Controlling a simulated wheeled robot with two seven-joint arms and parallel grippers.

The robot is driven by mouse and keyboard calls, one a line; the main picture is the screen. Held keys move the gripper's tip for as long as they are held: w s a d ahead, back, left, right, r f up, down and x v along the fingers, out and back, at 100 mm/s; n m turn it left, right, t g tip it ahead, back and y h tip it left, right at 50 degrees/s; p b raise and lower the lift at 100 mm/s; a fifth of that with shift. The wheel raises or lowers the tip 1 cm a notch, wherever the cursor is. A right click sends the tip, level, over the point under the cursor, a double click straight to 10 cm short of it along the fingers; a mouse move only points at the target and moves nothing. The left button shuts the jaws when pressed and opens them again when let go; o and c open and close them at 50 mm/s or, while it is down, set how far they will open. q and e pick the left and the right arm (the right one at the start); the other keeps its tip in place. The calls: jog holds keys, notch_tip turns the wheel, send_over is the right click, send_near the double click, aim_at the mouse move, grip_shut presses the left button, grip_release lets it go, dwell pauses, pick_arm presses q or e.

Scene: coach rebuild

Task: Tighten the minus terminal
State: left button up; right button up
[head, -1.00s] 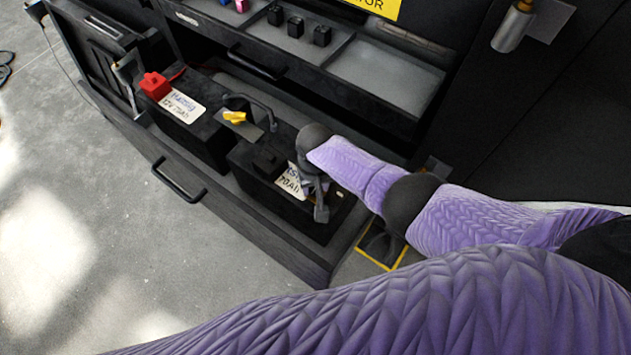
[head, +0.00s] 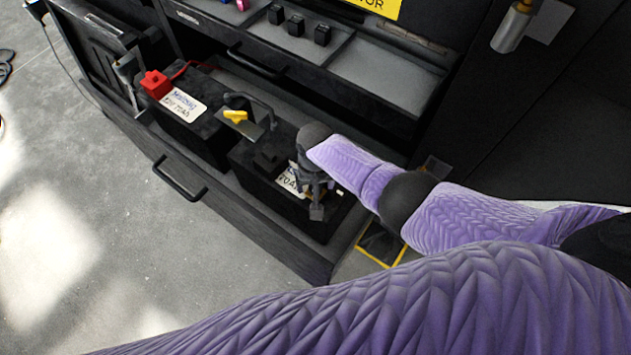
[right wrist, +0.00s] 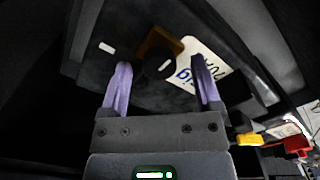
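The battery on the right (head: 268,185) stands in the open drawer, with a white label on its top. My right gripper (head: 316,208) is over the right end of this battery, fingers pointing down. In the right wrist view, its two purple fingers (right wrist: 165,85) stand apart, open. A dark round knob (right wrist: 156,68), apparently the minus terminal, lies between and beyond them, next to a brass-coloured clamp piece (right wrist: 158,44). I see gaps between the knob and both fingers. In the head view my gripper mostly hides the terminal. My left gripper is not in view.
A second battery (head: 208,133) with a red terminal cap (head: 156,84) stands to the left. A yellow-marked piece (head: 235,116) and a dark cable lie between the batteries. A shelf with small black blocks (head: 296,25) is behind. The floor (head: 90,220) in front is clear.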

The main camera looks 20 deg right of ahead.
notch_tip(320, 180, up, 10)
jog(key=p, duration=0.6)
jog(key=shift+p, duration=0.3)
